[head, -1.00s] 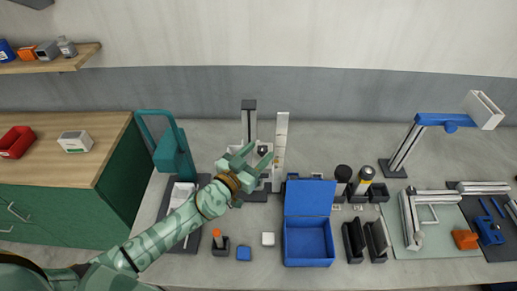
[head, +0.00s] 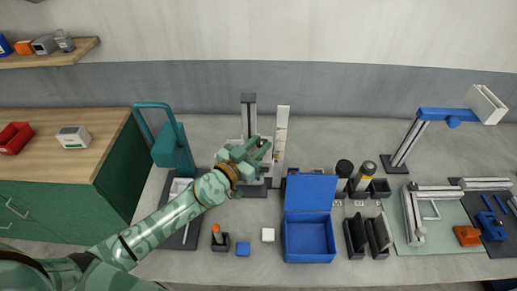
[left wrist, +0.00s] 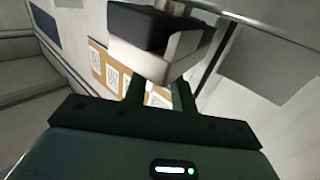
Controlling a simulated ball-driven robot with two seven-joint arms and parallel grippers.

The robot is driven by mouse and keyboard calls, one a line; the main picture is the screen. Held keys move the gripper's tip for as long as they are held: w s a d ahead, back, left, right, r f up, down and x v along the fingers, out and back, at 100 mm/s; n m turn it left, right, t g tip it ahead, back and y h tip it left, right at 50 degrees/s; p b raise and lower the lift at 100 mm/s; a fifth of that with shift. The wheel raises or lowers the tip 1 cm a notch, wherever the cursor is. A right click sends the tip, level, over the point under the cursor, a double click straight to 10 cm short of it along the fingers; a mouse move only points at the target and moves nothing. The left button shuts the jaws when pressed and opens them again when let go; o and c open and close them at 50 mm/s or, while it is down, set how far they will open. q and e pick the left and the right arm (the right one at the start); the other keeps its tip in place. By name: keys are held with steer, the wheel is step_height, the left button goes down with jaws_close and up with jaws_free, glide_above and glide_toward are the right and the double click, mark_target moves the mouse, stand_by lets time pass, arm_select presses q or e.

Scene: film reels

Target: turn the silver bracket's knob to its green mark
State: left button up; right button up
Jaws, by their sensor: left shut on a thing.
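The silver bracket (head: 247,128) stands upright on a dark base at the back middle of the bench, with a black top. My left gripper (head: 262,150) reaches in front of it, shut on the knob, which my fingers mostly hide. In the left wrist view, my two dark fingers (left wrist: 160,94) run up to a silver block with a black part (left wrist: 160,28). I cannot make out the green mark or the knob's angle. My right gripper is not in view.
A pale upright strip (head: 281,138) stands just right of my gripper. A blue open box (head: 310,193) and dark holders (head: 355,238) are further right. A teal-handled machine (head: 172,150) stands left.

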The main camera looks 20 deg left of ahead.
arm_select(q)
steer(key=m+g+h+b, duration=0.1)
steer(key=b, duration=0.2)
steer(key=m+g+h+b, duration=0.1)
steer(key=h+b, duration=0.1)
steer(key=b, duration=0.1)
steer(key=f+m+g+h+b, duration=0.1)
steer(key=m+h+b, duration=0.1)
steer(key=b, duration=0.1)
steer(key=shift+w+a, duration=0.1)
steer(key=shift+a, duration=0.15)
steer(key=shift+w+r+m+g+h+b, duration=0.15)
steer(key=shift+m+g+h+b, duration=0.45)
steer(key=shift+m+g+h, duration=0.3)
steer(key=shift+s+r+m+g+h+b, duration=0.1)
steer(key=shift+m+g+h+b, duration=0.55)
steer(key=shift+g, duration=0.35)
steer(key=shift+w+a+g+h, duration=0.1)
steer(key=shift+g+h, duration=0.15)
steer(key=shift+g, duration=0.05)
steer(key=shift+r, duration=0.1)
steer(key=o, duration=1)
steer(key=shift+r, duration=0.1)
steer(key=b+v, duration=0.1)
steer(key=v, duration=1.5)
steer(key=shift+a, duration=0.15)
